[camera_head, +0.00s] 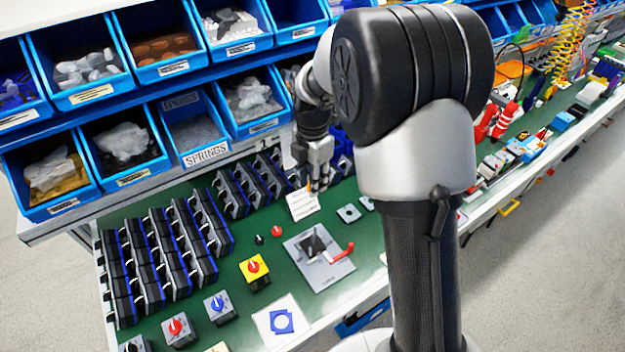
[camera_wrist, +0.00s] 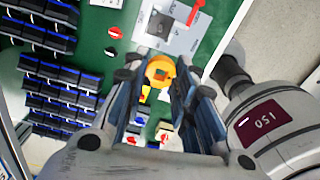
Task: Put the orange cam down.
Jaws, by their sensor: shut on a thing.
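The orange cam (camera_wrist: 160,70) is a ring-like piece between the fingertips of my gripper (camera_wrist: 160,75) in the wrist view. My gripper is shut on it. In the head view my gripper (camera_head: 318,180) points down over the far part of the green bench, beside a white card (camera_head: 302,204). The cam is too small there to make out clearly. I cannot tell how high it is above the bench. A grey plate with a black part and a red handle (camera_head: 318,257) lies nearer the front; it also shows beyond the fingertips in the wrist view (camera_wrist: 180,40).
Rows of black and blue modules (camera_head: 165,250) stand on the left. A yellow switch with a red knob (camera_head: 255,270) and loose red (camera_head: 277,231) and black knobs are near the plate. Blue bins (camera_head: 125,140) rise behind. Some bare green bench shows between the parts.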

